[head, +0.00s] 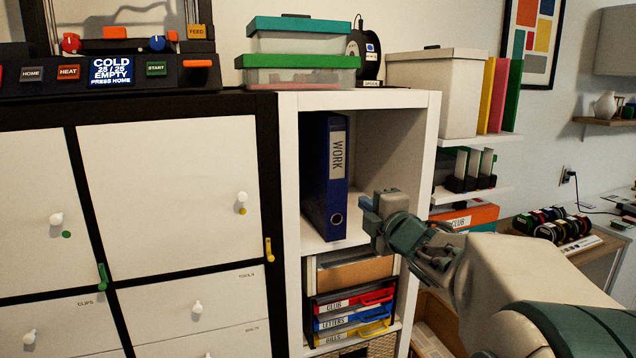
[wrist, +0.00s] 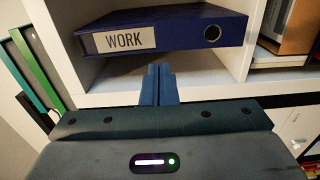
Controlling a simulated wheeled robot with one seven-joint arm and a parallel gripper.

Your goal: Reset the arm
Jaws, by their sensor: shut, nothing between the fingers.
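My gripper (head: 368,203) is at the end of my arm, which reaches in from the lower right of the head view. It is in front of the open upper compartment of the white shelf (head: 290,190). The wrist view shows its two blue fingers (wrist: 158,84) together with nothing between them. A blue binder labelled WORK (head: 325,185) stands upright at the left of that compartment. In the wrist view the binder (wrist: 190,30) appears lying sideways beyond the fingertips, and the fingers look apart from it.
A dark-framed cabinet with white doors (head: 160,190) is at the left, with a printer (head: 110,75) on top. Below the binder are a cardboard-coloured box (head: 350,273) and labelled trays (head: 350,303). Wall shelves (head: 478,142) and a side desk (head: 590,250) are at the right.

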